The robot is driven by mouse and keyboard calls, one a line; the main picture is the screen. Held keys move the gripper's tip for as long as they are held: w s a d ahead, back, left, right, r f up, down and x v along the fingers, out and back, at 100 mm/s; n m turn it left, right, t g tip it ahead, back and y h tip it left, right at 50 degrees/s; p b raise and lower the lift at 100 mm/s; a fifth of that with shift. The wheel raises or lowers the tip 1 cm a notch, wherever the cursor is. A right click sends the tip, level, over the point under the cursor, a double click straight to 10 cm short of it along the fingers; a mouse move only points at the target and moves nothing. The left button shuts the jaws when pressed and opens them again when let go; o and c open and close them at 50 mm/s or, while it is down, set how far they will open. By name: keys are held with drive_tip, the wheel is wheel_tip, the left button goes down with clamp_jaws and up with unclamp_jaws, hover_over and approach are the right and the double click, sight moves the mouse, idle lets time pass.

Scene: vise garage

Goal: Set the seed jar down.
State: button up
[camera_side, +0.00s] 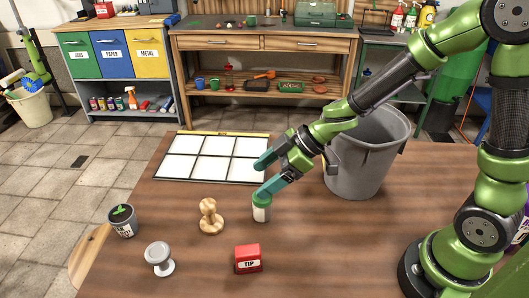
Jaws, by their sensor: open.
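A small pale jar with a green top (261,212), which looks like the seed jar, stands upright on the brown wooden table (330,240). My gripper (259,180) reaches in from the upper right with its two teal fingers spread apart and nothing visible between them. The lower finger's tip overlaps the jar's top in the picture and hides part of it. I cannot tell whether the finger touches the jar.
A white six-panel board (212,157) lies behind the jar; a grey bin (362,165) stands to the right. The table's right front is clear.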

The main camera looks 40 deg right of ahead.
drive_tip(key=w+d+r+m+t+h, duration=0.3)
drive_tip(key=d+r+m+t+h, duration=0.25)
drive_tip(key=d+r, duration=0.4)
drive_tip(key=s+d+r+m+h, duration=0.1)
drive_tip(key=s+d+m, duration=0.1)
drive_tip(key=s, duration=0.1)
drive_tip(key=s+d+r+m+g+h, duration=0.1)
drive_tip(key=s+d+r+m, duration=0.1)
drive_tip(key=s+m, duration=0.1)
drive_tip(key=s+d+r+m+h, duration=0.1)
drive_tip(key=s+d+m, duration=0.1)
drive_tip(key=s+m, duration=0.1)
drive_tip(key=shift+s+d+r+g, duration=0.15)
drive_tip(key=shift+s+d+g, duration=0.15)
drive_tip(key=shift+s, duration=0.25)
drive_tip(key=s+a+m+g+y, duration=0.1)
drive_tip(key=s+a+g+y, duration=0.1)
drive_tip(key=s, duration=0.5)
drive_tip(key=a+y, duration=0.1)
drive_tip(key=a, duration=0.1)
drive_tip(key=shift+s+a, duration=0.2)
drive_tip(key=shift+a, duration=0.15)
